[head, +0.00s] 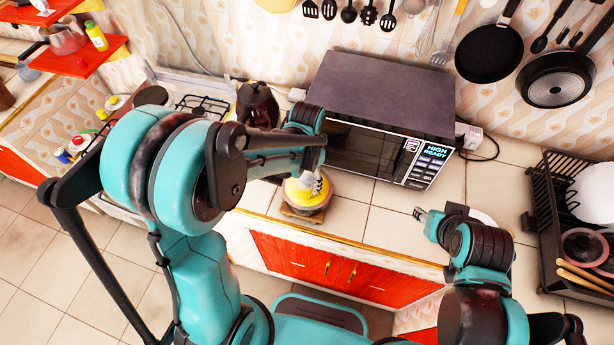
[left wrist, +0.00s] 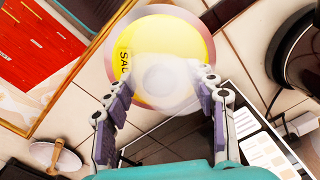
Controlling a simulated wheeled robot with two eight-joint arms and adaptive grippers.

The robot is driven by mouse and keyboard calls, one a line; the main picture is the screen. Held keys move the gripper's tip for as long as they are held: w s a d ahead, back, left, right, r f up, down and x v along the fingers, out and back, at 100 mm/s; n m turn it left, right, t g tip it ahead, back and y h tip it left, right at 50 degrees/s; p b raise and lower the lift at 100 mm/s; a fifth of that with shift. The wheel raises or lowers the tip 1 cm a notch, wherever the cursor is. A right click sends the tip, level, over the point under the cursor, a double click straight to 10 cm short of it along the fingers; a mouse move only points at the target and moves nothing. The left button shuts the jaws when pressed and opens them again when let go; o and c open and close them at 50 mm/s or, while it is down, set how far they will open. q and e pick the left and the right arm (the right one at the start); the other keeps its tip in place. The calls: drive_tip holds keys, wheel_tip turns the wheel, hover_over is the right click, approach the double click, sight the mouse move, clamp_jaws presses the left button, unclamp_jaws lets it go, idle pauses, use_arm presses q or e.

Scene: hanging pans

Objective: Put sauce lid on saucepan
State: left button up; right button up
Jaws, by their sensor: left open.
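The saucepan (head: 296,207) stands on the counter in front of the microwave, with a round yellow top face. In the left wrist view the yellow face (left wrist: 165,32) bears black letters, partly covered, inside a pinkish rim. A pale, see-through round lid with a whitish knob (left wrist: 158,80) overlaps the yellow face. I cannot tell whether it rests on the saucepan. My left gripper (left wrist: 165,80) is open above it, with a fingertip on either side of the knob; contact is unclear. My right gripper (head: 420,214) is over the counter at the right; its jaw opening is too small to judge.
The microwave (head: 378,105) stands close behind the saucepan. A dark kettle (head: 257,105) is to its left. A black dish rack (head: 545,205) stands far right. Pans and utensils hang on the wall.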

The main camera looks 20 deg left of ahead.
use_arm(q)
wheel_tip(320, 180, up, 12)
wheel_tip(320, 180, up, 6)
drive_tip(key=p, duration=0.5)
hover_over(307, 180)
drive_tip(key=shift+w, duration=0.1)
idle(0.6)
drive_tip(key=s+a+f+n+t+b, duration=0.2)
drive_tip(key=s+f+n+t+b, duration=0.1)
drive_tip(key=s+f+b, duration=0.2)
drive_tip(key=s+a+f+n+t+b, duration=0.2)
drive_tip(key=s+f+n+t+b, duration=0.1)
drive_tip(key=f+b, duration=0.6)
drive_tip(key=shift+s+a+f+t+b, duration=0.4)
drive_tip(key=shift+s+t+b, duration=0.25)
drive_tip(key=shift+s, duration=0.45)
